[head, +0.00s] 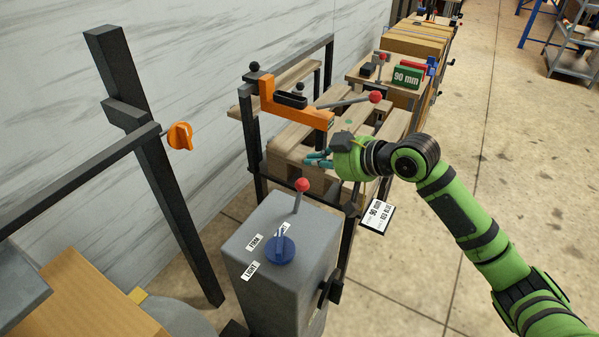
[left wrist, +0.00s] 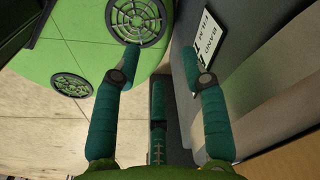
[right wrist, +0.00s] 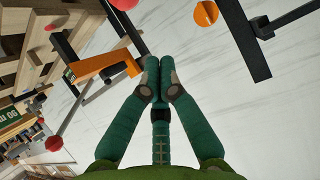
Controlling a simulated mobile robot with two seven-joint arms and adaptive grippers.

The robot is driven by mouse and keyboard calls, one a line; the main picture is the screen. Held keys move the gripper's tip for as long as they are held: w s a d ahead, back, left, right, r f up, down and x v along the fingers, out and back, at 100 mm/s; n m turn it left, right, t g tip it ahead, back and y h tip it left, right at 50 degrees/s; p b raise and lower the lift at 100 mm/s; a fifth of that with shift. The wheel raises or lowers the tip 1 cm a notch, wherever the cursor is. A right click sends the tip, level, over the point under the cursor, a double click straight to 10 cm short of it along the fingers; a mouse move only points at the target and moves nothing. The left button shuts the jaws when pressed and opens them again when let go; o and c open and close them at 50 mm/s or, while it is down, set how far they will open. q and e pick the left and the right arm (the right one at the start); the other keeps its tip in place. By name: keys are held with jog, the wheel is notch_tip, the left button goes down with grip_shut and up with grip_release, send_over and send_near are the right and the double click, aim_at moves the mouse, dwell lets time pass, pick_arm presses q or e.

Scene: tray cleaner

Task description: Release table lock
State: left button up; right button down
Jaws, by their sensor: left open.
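No part is labelled as the table lock. A lever with a red ball (head: 302,184) stands on the grey box (head: 265,225) beside a blue knob (head: 281,249). A longer lever with a red ball (head: 376,97) lies by the orange bracket (head: 300,110) over the slatted wooden table (head: 290,150). My right gripper (head: 318,160) is above the slats, just below the orange bracket, apart from both levers. In the right wrist view its fingertips (right wrist: 160,75) meet with nothing seen between them. My left gripper (left wrist: 168,65) is open and empty, outside the head view.
A black handle (head: 330,288) juts from the grey box's side. An orange knob (head: 180,135) sits on the dark post at left. The left wrist view shows a grey panel with a white label (left wrist: 208,38).

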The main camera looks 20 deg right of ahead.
jog(key=shift+a, duration=0.1)
jog(key=p, duration=0.5)
send_over(299, 198)
jog(key=f, duration=0.4)
jog(key=w+f, duration=0.1)
jog(key=f, duration=0.1)
jog(key=shift+f, duration=0.25)
jog(key=shift+a, duration=0.1)
jog(key=shift+b, duration=0.3)
